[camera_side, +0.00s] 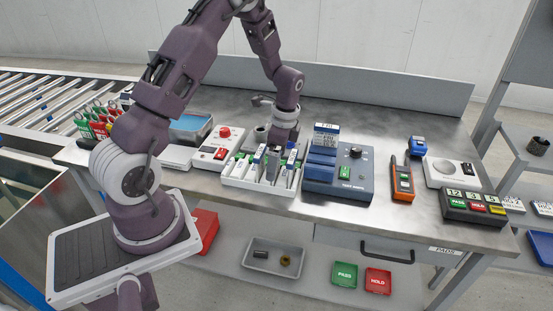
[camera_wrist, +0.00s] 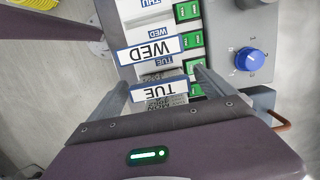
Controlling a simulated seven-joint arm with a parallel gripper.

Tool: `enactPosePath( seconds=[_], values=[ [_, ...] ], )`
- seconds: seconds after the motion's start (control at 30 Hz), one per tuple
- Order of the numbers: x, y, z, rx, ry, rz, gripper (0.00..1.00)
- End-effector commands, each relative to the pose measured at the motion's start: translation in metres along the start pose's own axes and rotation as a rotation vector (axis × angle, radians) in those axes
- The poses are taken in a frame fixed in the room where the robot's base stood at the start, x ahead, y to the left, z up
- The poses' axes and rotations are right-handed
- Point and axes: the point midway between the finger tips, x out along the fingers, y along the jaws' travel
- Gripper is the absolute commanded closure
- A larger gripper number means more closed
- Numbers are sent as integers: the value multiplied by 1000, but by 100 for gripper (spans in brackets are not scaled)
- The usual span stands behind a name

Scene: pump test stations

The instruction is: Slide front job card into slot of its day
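My gripper (camera_wrist: 162,76) points down over a white tray (camera_side: 262,187) of cards in the side view; there its fingertips are hard to make out. In the wrist view the lettering is upside down. A white job card with a blue edge, marked TUE (camera_wrist: 159,91), stands between my two fingers. A narrow gap shows at its right, so the fingers look open around it. Beyond it is a card marked WED (camera_wrist: 150,50), then a THU label (camera_wrist: 150,3). In the side view a FRI card (camera_side: 326,128) stands in the blue stepped rack (camera_side: 321,161).
Green tags (camera_wrist: 190,45) line the right of the cards, beside a grey panel with a blue knob (camera_wrist: 248,60). A red-button box (camera_side: 212,151) stands left of the tray. The TEST AMPS unit (camera_side: 352,185) and an orange handheld meter (camera_side: 402,182) are to the right.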

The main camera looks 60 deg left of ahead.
Motion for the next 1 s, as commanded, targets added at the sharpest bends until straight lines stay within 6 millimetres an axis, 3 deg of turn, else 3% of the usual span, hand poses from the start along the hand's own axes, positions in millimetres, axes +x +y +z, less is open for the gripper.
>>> enactPosePath(
  seconds=[0.27, 0.67, 0.73, 0.87, 0.9, 1.0],
  values=[
    [-2, 0, 0, 0, 0, -1, 7],
    [-71, 0, -1, -4, 4, -5, 7],
    [-91, 8, -4, -33, 20, -25, 7],
    [-167, 54, -11, -195, 115, -106, 7],
    [-191, 77, -10, -259, 157, -129, 7],
    [-236, 138, -2, -415, 273, -168, 7]
  ],
)
